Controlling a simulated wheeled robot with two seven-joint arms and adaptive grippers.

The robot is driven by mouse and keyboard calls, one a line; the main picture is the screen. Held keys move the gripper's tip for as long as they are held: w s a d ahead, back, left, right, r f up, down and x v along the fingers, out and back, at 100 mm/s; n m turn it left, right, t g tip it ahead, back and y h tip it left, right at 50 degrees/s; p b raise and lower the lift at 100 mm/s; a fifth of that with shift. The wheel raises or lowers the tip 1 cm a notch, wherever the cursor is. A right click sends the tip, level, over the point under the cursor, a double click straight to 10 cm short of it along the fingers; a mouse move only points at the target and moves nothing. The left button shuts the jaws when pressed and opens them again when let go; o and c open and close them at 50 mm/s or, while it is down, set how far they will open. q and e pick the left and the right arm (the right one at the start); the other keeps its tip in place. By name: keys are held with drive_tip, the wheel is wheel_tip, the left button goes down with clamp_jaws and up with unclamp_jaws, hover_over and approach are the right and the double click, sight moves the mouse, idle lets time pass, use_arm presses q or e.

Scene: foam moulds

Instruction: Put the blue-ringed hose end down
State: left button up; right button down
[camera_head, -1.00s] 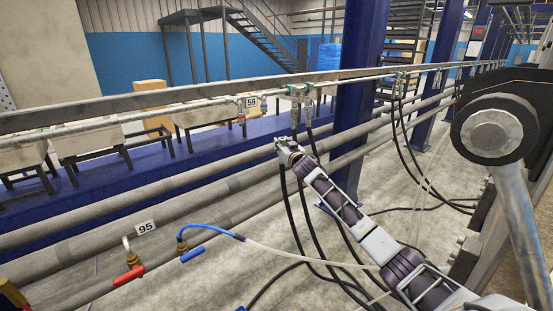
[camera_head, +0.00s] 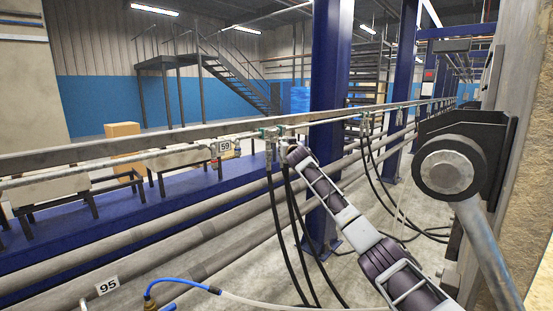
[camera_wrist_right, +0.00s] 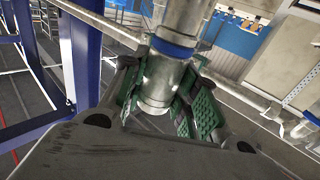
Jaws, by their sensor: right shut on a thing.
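In the right wrist view the hose end is a shiny metal cylinder (camera_wrist_right: 158,82) with a blue ring (camera_wrist_right: 174,47) around it. My right gripper (camera_wrist_right: 163,98) is shut on it, with green pads on both sides of the metal below the ring. In the head view my right arm reaches up from the lower right, and my right gripper (camera_head: 287,148) is small and partly hidden at its tip, close to the couplings on the long rail. The hose end cannot be made out there. My left gripper is not in view.
Black hoses (camera_head: 277,225) hang from the rail beside my right arm. A blue pillar (camera_head: 327,95) stands just behind. A long grey pipe (camera_head: 190,240) runs below the rail. A blue-and-clear hose (camera_head: 190,282) lies at the lower left, near the 95 sign (camera_head: 108,287).

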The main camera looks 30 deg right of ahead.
drive_tip(key=shift+s+d+r+m+g+h, duration=0.9)
drive_tip(key=shift+d+m+h, duration=0.4)
drive_tip(key=shift+d+h, duration=0.4)
drive_tip(key=s+a+f, duration=0.2)
drive_tip(key=a+f, duration=0.4)
drive_tip(key=f, duration=0.6)
drive_tip(key=s+a+f+n+t+y, duration=0.1)
drive_tip(key=s+a+f+y, duration=0.15)
drive_tip(key=a+f, duration=0.65)
drive_tip(key=s+a+f+n+t+y, duration=0.1)
drive_tip(key=s+a+f+n, duration=0.15)
drive_tip(key=a+f, duration=0.7)
drive_tip(key=s+a+f+n+y, duration=0.2)
drive_tip(key=s+a+f+y, duration=0.1)
drive_tip(key=s+a, duration=0.8)
drive_tip(key=s+a+f+n+t+y, duration=0.1)
drive_tip(key=s+a+f+y, duration=0.3)
drive_tip(key=s+a, duration=0.7)
drive_tip(key=a+f, duration=0.1)
drive_tip(key=a, duration=0.7)
drive_tip(key=shift+s+n, duration=0.35)
